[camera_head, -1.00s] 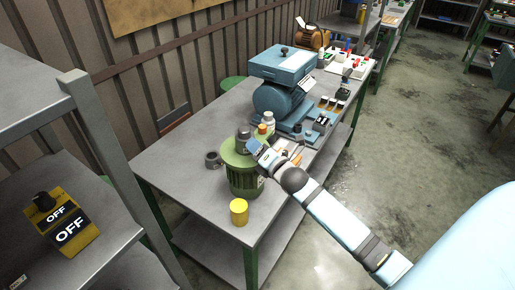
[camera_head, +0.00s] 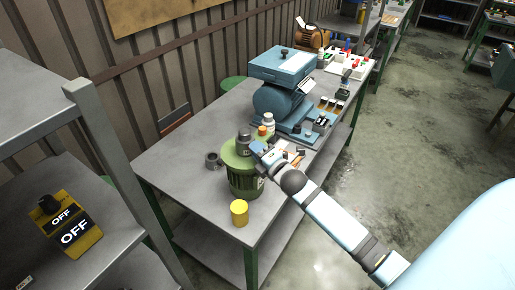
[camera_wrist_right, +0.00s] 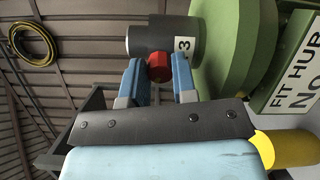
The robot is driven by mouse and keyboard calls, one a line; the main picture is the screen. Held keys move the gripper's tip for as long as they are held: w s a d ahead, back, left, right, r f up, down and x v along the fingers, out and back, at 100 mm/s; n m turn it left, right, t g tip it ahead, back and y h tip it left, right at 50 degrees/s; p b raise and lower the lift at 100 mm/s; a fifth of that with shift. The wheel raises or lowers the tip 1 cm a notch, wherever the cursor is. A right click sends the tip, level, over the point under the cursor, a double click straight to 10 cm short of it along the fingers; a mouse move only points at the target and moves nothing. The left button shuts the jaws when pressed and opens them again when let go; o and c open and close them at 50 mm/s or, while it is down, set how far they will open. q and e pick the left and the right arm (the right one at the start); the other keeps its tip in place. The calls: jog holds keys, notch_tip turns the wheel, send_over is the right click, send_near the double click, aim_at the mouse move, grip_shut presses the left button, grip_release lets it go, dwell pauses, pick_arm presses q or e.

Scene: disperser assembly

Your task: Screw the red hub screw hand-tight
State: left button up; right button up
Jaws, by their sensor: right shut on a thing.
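The red hub screw (camera_wrist_right: 159,67) shows in the right wrist view as a small red head at the side of a dark grey hub (camera_wrist_right: 162,37) with a light band marked 3. My right gripper (camera_wrist_right: 158,79) has its two blue fingers on either side of the screw and is shut on it. In the head view the hub (camera_head: 244,142) sits on top of the green ribbed drum (camera_head: 242,182), and my right gripper (camera_head: 257,149) meets it from the right. The screw is hidden there. My left gripper is out of view.
A yellow cup (camera_head: 239,212) stands before the drum and a dark ring (camera_head: 213,160) lies to its left. A white bottle (camera_head: 268,119) and a blue machine (camera_head: 283,92) stand behind. The table's left part is clear. A shelf holds a yellow OFF box (camera_head: 71,227).

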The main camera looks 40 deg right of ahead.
jog(key=m+p, duration=0.2)
jog(key=m, duration=0.3)
jog(key=shift+m, duration=0.4)
jog(key=m+p, duration=0.1)
jog(key=m, duration=0.4)
jog(key=shift+p, duration=0.35)
jog(key=m, duration=0.4)
jog(key=shift+f, duration=0.15)
jog(key=shift+m, duration=0.8)
jog(key=shift+a+m, duration=0.1)
jog(key=shift+m, duration=1.4)
